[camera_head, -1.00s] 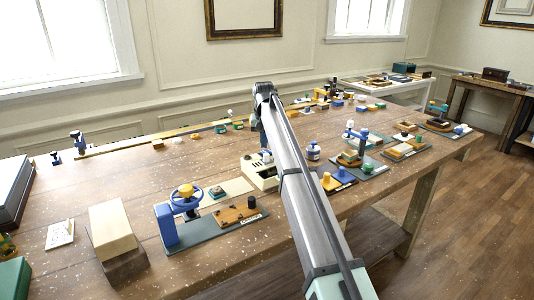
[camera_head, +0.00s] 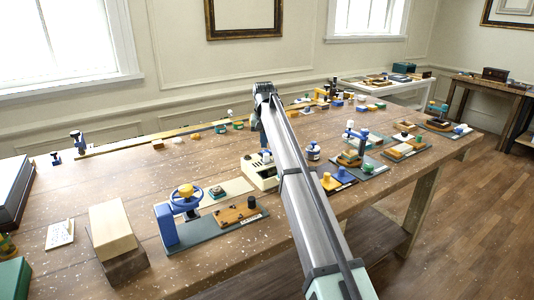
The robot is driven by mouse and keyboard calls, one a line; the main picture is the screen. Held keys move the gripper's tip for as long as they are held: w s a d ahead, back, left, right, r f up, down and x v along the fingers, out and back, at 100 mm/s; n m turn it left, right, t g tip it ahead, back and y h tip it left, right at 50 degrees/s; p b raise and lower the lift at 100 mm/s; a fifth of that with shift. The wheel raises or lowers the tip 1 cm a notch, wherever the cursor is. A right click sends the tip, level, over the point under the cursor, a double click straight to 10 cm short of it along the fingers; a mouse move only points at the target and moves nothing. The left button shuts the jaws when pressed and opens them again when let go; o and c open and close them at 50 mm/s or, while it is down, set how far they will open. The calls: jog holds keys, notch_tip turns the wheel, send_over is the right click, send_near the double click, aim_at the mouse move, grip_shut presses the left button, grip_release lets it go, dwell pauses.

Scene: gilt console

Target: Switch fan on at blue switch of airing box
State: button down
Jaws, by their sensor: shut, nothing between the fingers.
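The likely airing box (camera_head: 258,173) is a small cream box on the long wooden table, just left of my arm. A small blue part, perhaps the blue switch (camera_head: 266,155), shows on its top. My arm reaches over the table from the lower right and covers the box's right side. My gripper (camera_head: 262,142) points down over the box, shut and empty, close to the blue part. Whether it touches the blue part cannot be told at this size. The fan is not clearly visible.
Left of the box is a grey-green board (camera_head: 212,228) with a blue handwheel (camera_head: 184,200). Right of my arm are a dark board with yellow and blue knobs (camera_head: 341,176) and a stand with a blue top (camera_head: 357,135). A wooden block (camera_head: 112,229) stands at left.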

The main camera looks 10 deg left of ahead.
aim_at(264, 151)
jog(key=shift+f, duration=0.9)
dwell(0.7)
jog(key=shift+r, duration=3.5)
jog(key=shift+d, duration=0.1)
